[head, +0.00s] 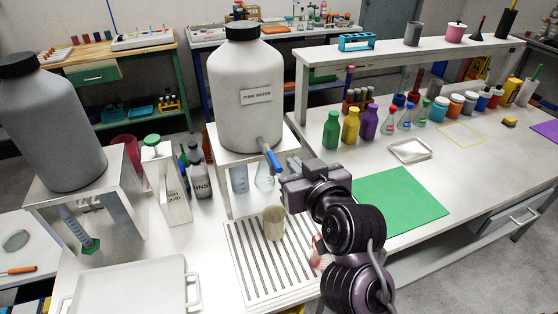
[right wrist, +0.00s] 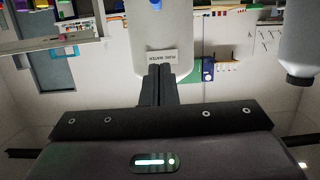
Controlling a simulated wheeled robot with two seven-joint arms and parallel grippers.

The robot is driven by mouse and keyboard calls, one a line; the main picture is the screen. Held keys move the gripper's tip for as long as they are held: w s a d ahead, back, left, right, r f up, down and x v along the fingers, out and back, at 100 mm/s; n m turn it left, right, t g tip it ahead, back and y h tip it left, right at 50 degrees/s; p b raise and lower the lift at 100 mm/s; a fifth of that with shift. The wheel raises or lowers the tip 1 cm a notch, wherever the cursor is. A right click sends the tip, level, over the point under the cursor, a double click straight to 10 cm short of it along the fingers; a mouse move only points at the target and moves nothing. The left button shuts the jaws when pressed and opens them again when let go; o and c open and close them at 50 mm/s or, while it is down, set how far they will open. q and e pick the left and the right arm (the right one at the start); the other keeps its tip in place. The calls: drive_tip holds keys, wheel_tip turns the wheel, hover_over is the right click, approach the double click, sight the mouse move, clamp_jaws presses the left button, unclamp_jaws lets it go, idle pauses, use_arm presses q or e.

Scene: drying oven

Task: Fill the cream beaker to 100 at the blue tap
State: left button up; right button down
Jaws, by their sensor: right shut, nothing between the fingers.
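The cream beaker (head: 273,223) stands upright on the slotted drain tray (head: 243,262), below the blue tap (head: 272,160) of the white PURE WATER tank (head: 240,95). I cannot read its markings or any water level. My right gripper (head: 289,172) is just right of the tap and above the beaker; its fingers hardly show in the head view. In the right wrist view, which is upside down, the fingers (right wrist: 159,86) are shut and empty, pointing toward the tank (right wrist: 180,25). A blue part of the tap (right wrist: 155,5) shows at the top edge. My left gripper is not in view.
A grey tank (head: 50,125) on a stand is at the left, with a white tray (head: 135,288) in front. A wash-liquid container (head: 168,180) stands beside the tank stand. A green mat (head: 400,200), small white tray (head: 409,150) and several bottles lie to the right.

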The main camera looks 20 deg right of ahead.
drive_tip(key=w, duration=0.1)
hover_over(279, 168)
wheel_tip(279, 168, down, 2)
wheel_tip(279, 168, down, 3)
drive_tip(key=shift+r+p, duration=0.1)
drive_tip(key=shift+p, duration=0.4)
drive_tip(key=shift+s+f, duration=0.1)
drive_tip(key=shift+f, duration=0.8)
